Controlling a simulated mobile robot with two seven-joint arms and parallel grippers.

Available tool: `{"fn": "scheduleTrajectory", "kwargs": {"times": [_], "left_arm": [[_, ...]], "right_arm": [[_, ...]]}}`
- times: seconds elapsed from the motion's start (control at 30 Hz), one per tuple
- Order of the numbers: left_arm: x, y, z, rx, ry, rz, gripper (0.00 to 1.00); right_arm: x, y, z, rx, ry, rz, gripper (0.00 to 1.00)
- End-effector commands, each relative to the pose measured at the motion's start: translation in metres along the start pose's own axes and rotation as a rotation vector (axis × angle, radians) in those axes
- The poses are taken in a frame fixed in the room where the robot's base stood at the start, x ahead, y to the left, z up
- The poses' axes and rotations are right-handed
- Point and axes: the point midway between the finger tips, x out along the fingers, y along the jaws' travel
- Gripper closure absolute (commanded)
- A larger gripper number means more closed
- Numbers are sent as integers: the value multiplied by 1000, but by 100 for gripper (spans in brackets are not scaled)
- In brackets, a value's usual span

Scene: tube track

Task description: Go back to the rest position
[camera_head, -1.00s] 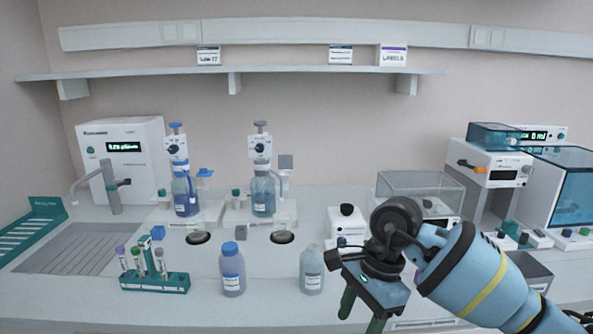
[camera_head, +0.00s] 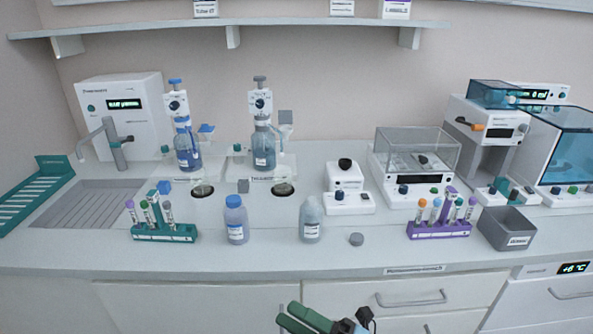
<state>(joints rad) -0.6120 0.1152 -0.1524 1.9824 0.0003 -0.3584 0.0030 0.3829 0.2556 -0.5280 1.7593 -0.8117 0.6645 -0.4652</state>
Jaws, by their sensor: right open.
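My right gripper (camera_head: 304,318) shows at the bottom edge of the head view, in front of the drawers and below the counter's front edge. Its green fingers are apart and nothing shows between them. It is clear of the counter and touches nothing that I can see. Most of the right arm is out of view. My left gripper is not in view.
A drawer handle (camera_head: 411,300) sticks out near the gripper.

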Motion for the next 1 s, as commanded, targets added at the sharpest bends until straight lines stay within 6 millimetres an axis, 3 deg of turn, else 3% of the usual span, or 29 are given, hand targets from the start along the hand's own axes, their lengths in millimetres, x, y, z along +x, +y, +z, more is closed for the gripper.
{"fn": "scheduleTrajectory", "kwargs": {"times": [0.2, 0.37, 0.47, 0.6, 0.7, 0.83, 1.0], "left_arm": [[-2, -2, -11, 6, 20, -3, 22], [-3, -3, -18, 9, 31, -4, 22], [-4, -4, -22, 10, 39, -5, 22], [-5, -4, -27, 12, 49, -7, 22], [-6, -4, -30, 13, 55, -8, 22], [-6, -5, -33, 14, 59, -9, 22], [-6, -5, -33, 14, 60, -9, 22]], "right_arm": [[-72, -35, 12, 445, -448, -35, 45], [-143, -71, 0, 766, -778, -69, 45], [-194, -92, -20, 962, -986, -91, 45], [-265, -116, -66, 1223, -1276, -121, 45], [-306, -125, -103, 1375, -1452, -137, 45], [-343, -129, -142, 1508, -1616, -152, 45], [-362, -129, -165, 1581, -1709, -159, 45]]}}
